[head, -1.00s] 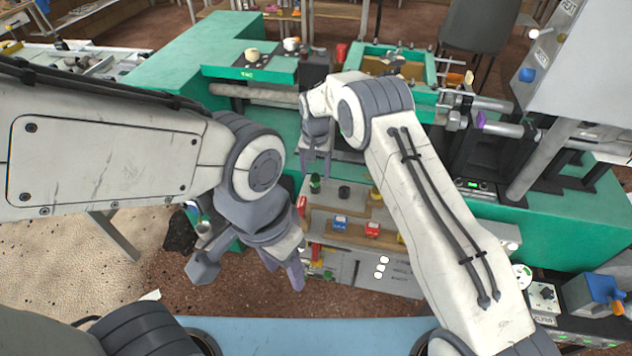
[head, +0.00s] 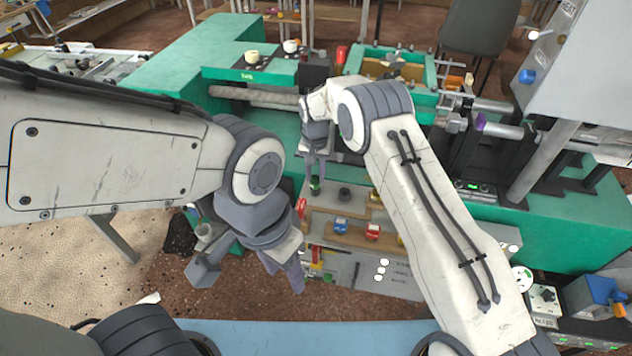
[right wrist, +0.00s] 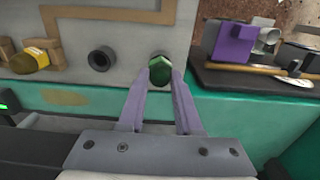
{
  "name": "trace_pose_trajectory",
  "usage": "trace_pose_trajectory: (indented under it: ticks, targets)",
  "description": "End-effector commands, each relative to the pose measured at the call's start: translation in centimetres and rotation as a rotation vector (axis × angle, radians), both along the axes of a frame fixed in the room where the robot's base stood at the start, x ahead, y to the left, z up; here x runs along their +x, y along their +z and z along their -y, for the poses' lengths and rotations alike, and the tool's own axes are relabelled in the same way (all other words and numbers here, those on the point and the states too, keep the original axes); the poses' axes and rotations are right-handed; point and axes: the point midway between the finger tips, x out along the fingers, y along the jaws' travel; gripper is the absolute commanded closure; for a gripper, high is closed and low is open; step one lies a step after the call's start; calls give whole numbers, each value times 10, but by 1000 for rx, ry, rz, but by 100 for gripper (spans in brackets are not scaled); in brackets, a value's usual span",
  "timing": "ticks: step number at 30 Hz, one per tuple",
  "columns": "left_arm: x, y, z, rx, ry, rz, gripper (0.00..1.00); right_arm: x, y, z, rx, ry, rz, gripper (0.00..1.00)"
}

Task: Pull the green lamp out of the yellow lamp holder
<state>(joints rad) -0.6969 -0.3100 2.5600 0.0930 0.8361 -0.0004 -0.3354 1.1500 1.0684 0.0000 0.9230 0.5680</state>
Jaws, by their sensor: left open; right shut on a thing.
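The green lamp (head: 315,184) stands at the left end of the panel's upper row. It also shows in the right wrist view (right wrist: 159,68). My right gripper (head: 316,178) is shut on it; in the right wrist view its two fingertips (right wrist: 160,76) press on the lamp's sides. The lamp's base and whatever it sits in are hidden, so I cannot tell whether it is seated. A yellow piece (right wrist: 32,60) in a brown frame is at the left of the right wrist view. My left gripper (head: 246,270) is open and empty, low in front of the panel.
A black round socket (right wrist: 101,58) is beside the green lamp; it shows in the head view too (head: 345,194). Blue (head: 340,227) and red (head: 372,231) pieces sit on the panel's lower step. A purple block (right wrist: 233,44) lies right of the lamp in the right wrist view.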

Motion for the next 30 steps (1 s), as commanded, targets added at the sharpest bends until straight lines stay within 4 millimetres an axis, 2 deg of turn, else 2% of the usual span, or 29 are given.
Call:
trace_pose_trajectory:
  ticks: [30]
  targets:
    - [0, 5, 0, 0, 0, 0, 50, 0, 9, 0, 0, 0, 0, 100]
